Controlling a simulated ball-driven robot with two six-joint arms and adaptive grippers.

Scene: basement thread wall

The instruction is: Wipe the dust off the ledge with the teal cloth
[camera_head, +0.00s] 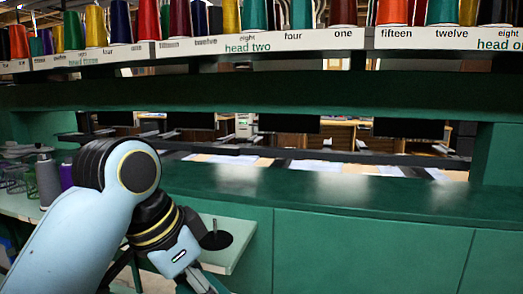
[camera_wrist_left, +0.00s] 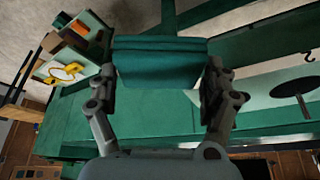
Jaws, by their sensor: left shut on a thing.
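The teal cloth (camera_wrist_left: 160,66) is a folded block between the two fingers of my left gripper (camera_wrist_left: 160,80) in the left wrist view. The gripper is shut on it. In the head view my left arm comes in from the left and the gripper's fingers run out of the bottom edge, so the cloth is hidden there. The dark green ledge (camera_head: 400,195) runs across the head view above green panels. Pale hazy patches show on it near the middle and left; I cannot tell dust from reflected light. My right gripper is not in view.
Several coloured thread cones (camera_head: 255,15) stand on a labelled shelf (camera_head: 270,41) above the ledge. A dark green beam (camera_head: 260,95) crosses below it. A pale side shelf (camera_head: 232,225) with a black spindle (camera_head: 215,238) is beside my left arm. The ledge's right part is clear.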

